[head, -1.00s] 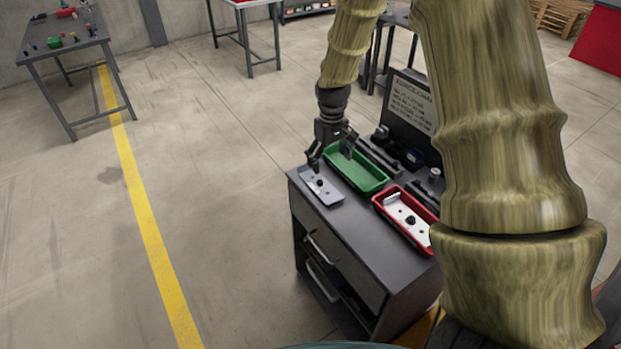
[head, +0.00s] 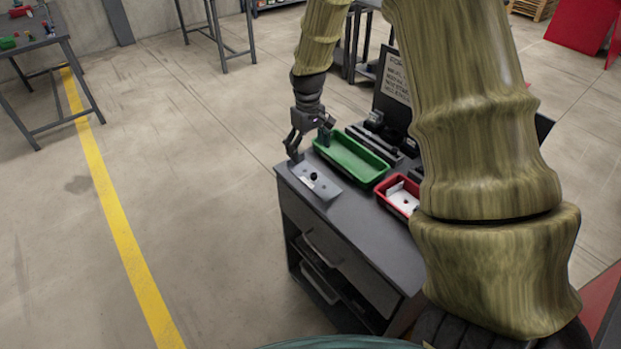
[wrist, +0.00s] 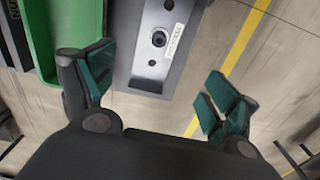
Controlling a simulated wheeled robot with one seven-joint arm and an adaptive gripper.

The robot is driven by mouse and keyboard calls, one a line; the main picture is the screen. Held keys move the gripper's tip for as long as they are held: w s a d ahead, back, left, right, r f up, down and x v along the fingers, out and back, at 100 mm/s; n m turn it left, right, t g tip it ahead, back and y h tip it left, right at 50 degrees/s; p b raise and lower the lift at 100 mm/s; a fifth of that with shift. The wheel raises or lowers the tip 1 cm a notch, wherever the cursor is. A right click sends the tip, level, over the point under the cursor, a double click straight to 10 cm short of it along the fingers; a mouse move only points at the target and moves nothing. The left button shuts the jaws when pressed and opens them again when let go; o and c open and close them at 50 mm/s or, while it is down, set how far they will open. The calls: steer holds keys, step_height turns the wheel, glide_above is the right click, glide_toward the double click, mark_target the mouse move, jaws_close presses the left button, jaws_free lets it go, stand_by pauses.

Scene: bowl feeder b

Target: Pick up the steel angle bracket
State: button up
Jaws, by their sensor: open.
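A grey metal piece with holes, a dark round spot and a small white label lies on the dark cabinet top (head: 352,222), left of the green tray. I take it to be the steel angle bracket (head: 317,184); its bent shape is hard to make out. It also shows in the wrist view (wrist: 150,62), top centre, between the finger lines. My gripper (head: 309,150) is open and empty above the bracket's far end. In the wrist view my gripper (wrist: 162,86) has its teal-padded fingers apart, one on each side of the bracket. I see no contact.
A green tray (head: 352,160) stands close to the right of the bracket; its wall lies near the left finger in the wrist view (wrist: 42,45). A red tray (head: 382,190) holds a pale piece. A dark sign board stands behind. Floor is free left of the cabinet.

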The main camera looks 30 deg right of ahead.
glide_above(311, 171)
steer(key=s+a, duration=0.2)
step_height(311, 171, down, 5)
steer(key=shift+w+a+r+p, duration=0.1)
steer(key=shift+w+p, duration=0.05)
steer(key=shift+p, duration=0.3)
steer(key=shift+s+d+f+p, duration=0.15)
steer(key=shift+f+p, duration=0.15)
steer(key=shift+f, duration=0.4)
steer(key=shift+s+d+f+p, duration=0.15)
steer(key=shift+f+p, duration=0.15)
steer(key=shift+f, duration=0.45)
steer(key=shift+d+f+p, duration=0.15)
steer(key=shift+f+p, duration=0.15)
steer(key=shift+f, duration=0.95)
steer(key=c, duration=1.4)
steer(key=shift+r, duration=0.15)
